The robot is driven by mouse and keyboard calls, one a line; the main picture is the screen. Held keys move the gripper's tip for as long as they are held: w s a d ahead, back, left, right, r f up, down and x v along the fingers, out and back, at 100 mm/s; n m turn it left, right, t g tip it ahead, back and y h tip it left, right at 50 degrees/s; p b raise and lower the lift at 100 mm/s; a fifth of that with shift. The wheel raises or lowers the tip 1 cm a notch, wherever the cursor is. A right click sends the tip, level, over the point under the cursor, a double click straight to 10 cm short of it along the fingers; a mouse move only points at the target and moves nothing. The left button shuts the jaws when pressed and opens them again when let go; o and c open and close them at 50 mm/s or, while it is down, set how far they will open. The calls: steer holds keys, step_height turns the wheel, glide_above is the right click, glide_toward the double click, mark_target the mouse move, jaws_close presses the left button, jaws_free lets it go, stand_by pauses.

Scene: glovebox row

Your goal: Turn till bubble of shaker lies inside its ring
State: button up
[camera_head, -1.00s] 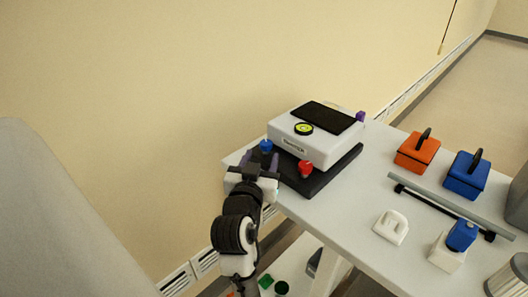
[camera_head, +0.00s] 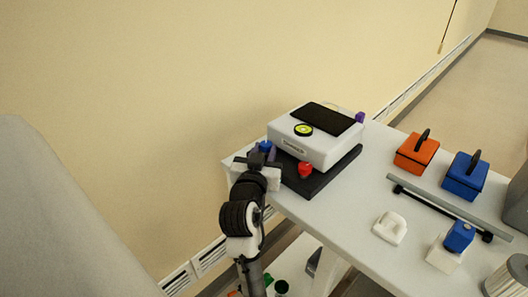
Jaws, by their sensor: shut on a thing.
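The shaker (camera_head: 313,151) is a white box with a black top pad on a dark base plate at the table's left end. Its round yellow-green bubble level (camera_head: 303,129) sits on the top in a dark ring; it is too small to tell where the bubble lies. A blue knob (camera_head: 265,146) is at the base's left corner, a red knob (camera_head: 305,169) at the front corner, and a purple knob (camera_head: 360,116) at the far right. My gripper (camera_head: 264,153) is at the left corner, shut on the blue knob; its fingers partly hide the knob's lower part.
An orange box (camera_head: 417,152) and a blue box (camera_head: 465,175), both with black handles, stand right of the shaker. A grey bar (camera_head: 450,206), a white holder (camera_head: 390,227) and a blue-topped white block (camera_head: 445,254) lie nearer. The wall is close behind the table.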

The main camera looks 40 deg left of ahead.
steer(key=shift+h, duration=0.3)
steer(key=m+h+b, duration=0.1)
steer(key=m+t+h+b, duration=0.1)
steer(key=h, duration=0.1)
steer(key=shift+s+a+f+m+t+h+b, duration=0.15)
steer(key=shift+a+m+t+h+b, duration=0.15)
steer(key=shift+a+m+b, duration=0.1)
steer(key=shift+a+m+h+b, duration=0.1)
steer(key=shift+m+h+b, duration=0.45)
steer(key=shift+m+h, duration=0.55)
steer(key=shift+a+m+h+b, duration=0.1)
steer(key=shift+m+h+b, duration=0.45)
steer(key=shift+h, duration=0.95)
steer(key=o, duration=1)
